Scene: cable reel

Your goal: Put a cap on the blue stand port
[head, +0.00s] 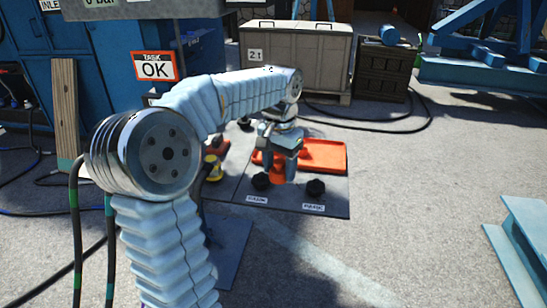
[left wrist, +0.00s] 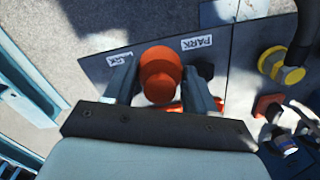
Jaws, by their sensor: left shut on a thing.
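My left gripper (head: 279,166) reaches down over a dark mat. It is shut on an orange-red cap (head: 278,179), which shows low between its fingers. In the left wrist view the cap (left wrist: 160,76) sits between the two fingers, its round end facing away from the wrist. Two black knobs stand on the mat beside it, one left (head: 260,181) and one right (head: 315,187). Whether the cap touches the mat I cannot tell. I cannot make out a blue stand port in either view. My right gripper is not in view.
The dark mat (head: 335,205) carries white labels and an orange tray (head: 325,152) behind the gripper. A yellow-ringed fitting (head: 213,168) lies left of the gripper. Blue steelwork (head: 525,235) stands at right, a crate (head: 300,52) behind. Open concrete lies in front and right.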

